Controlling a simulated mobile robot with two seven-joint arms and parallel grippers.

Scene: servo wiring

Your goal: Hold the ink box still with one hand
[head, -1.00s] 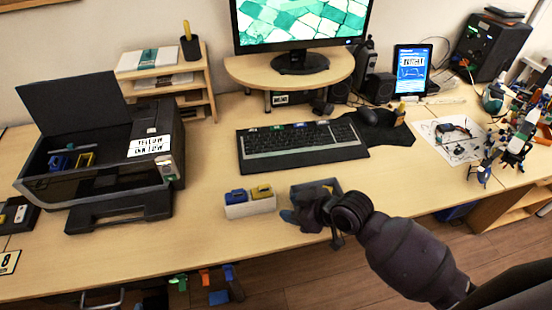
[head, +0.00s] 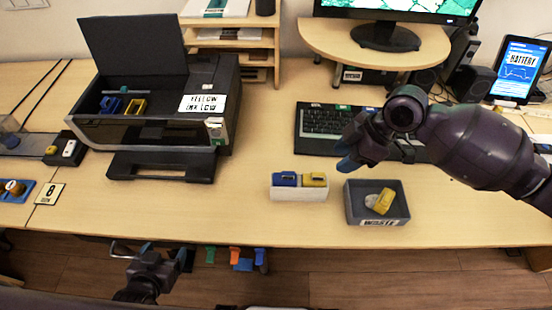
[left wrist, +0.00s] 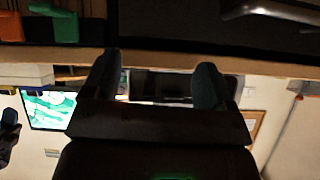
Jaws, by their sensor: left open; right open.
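The ink box (head: 299,194) is a small white open box near the table's front edge, holding a blue cartridge (head: 285,179) and a yellow cartridge (head: 314,180). It stands upright with no gripper touching it. My left gripper (head: 163,252) is open and empty, low in front of the table edge, left of and below the ink box. My right gripper (head: 376,158) is open above the table, right of and behind the ink box, partly over the keyboard.
A grey waste bin (head: 376,221) with a yellow cartridge (head: 384,201) inside stands right of the ink box. The printer (head: 165,130), lid up and labelled "YELLOW INK LOW", stands left. Colored clips (head: 236,257) hang under the table edge. The tabletop between printer and ink box is clear.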

